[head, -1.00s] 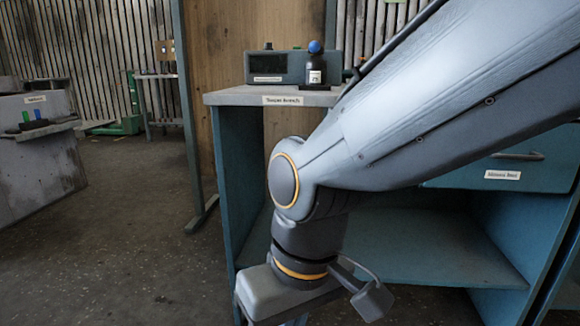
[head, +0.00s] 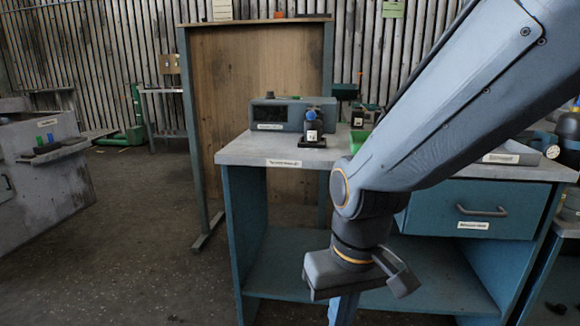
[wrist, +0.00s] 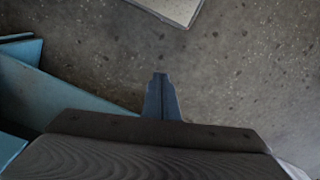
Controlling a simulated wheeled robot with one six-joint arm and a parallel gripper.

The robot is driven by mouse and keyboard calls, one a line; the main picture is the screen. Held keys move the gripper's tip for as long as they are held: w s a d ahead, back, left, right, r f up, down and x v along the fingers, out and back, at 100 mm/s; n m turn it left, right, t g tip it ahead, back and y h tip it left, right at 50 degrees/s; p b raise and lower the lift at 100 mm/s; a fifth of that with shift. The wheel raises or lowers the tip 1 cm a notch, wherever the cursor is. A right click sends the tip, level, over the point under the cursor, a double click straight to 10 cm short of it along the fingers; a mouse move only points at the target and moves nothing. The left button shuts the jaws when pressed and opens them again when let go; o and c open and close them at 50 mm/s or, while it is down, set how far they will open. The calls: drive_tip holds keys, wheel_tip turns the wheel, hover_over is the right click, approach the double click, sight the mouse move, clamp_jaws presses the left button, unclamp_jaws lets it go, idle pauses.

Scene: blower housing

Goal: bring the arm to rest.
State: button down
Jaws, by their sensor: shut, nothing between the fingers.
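My arm comes in from the upper right of the head view and bends down at its wrist. My gripper (head: 343,310) hangs at the end of it, pointing down in front of the blue workbench (head: 240,225). Its fingertips are cut off by the lower edge of the head view. In the wrist view the fingers (wrist: 161,95) are together with nothing between them, above the bare floor. The gripper is apart from the bench.
A closed drawer (head: 470,212) is at the right. A wooden panel (head: 255,80) stands behind. Floor (head: 130,230) at left is clear.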

drive_tip(key=s+d+r+m+p, duration=0.2)
drive_tip(key=d+r+m+p, duration=0.1)
drive_tip(key=d+r+p, duration=0.8)
drive_tip(key=shift+s+d+r+h+p, duration=0.35)
drive_tip(key=shift+r+p, duration=1.3)
drive_tip(key=shift+p, duration=1.6)
drive_tip(key=shift+w+a, duration=0.1)
drive_tip(key=shift+w, duration=0.1)
